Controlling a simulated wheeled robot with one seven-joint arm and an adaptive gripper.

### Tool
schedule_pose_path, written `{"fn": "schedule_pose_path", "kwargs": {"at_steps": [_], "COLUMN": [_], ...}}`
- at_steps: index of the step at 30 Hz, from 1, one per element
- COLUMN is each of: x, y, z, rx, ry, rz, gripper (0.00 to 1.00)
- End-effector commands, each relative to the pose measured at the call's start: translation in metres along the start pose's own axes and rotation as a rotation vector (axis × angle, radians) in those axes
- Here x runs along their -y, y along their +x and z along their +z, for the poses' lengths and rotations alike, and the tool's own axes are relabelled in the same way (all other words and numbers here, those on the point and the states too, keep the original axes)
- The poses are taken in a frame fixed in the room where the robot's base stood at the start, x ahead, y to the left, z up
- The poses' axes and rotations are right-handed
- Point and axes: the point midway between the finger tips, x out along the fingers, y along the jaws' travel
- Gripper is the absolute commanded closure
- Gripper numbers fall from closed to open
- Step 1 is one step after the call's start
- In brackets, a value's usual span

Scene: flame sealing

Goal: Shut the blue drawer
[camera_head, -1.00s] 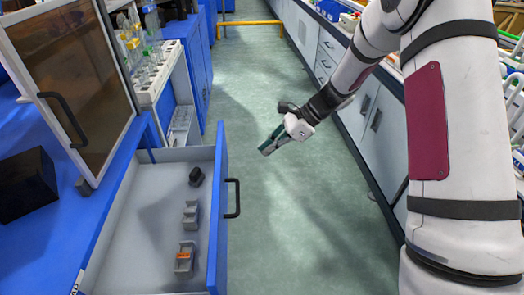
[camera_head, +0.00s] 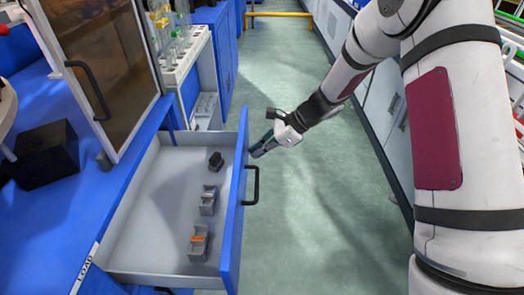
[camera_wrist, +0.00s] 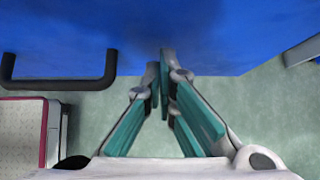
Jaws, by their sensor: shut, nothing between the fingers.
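The blue drawer (camera_head: 237,205) stands pulled out from the blue bench on the left in the head view, with a black bar handle (camera_head: 252,186) on its front. My gripper (camera_head: 254,154) is shut and empty at the far end of the drawer front, just beyond the handle. In the wrist view the fingertips (camera_wrist: 160,60) point at the blue front face (camera_wrist: 225,30), very close to it; I cannot tell whether they touch. The handle also shows in the wrist view (camera_wrist: 60,84), left of the fingers.
Inside the drawer lie a dark block (camera_head: 216,161) and two grey holders (camera_head: 208,201). A tinted door with a black handle (camera_head: 88,88) stands above the bench. A black box (camera_head: 45,155) sits on the bench. The green floor (camera_head: 310,220) is clear.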

Motion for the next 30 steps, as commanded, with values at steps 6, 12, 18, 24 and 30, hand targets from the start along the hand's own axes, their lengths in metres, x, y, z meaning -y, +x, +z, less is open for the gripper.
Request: {"fn": "schedule_pose_path", "kwargs": {"at_steps": [6,12,18,24,30], "x": [0.000,-0.001,-0.002,-0.002,-0.002], "y": [0.001,0.014,0.043,0.082,0.119], "z": [0.001,0.015,0.044,0.083,0.120], "rx": [0.000,0.002,0.002,0.002,0.002], "ry": [-0.001,-0.002,-0.003,-0.004,-0.004], "rz": [0.000,0.003,0.004,0.005,0.004], "gripper": [1.00,1.00,1.00,1.00,1.00]}}
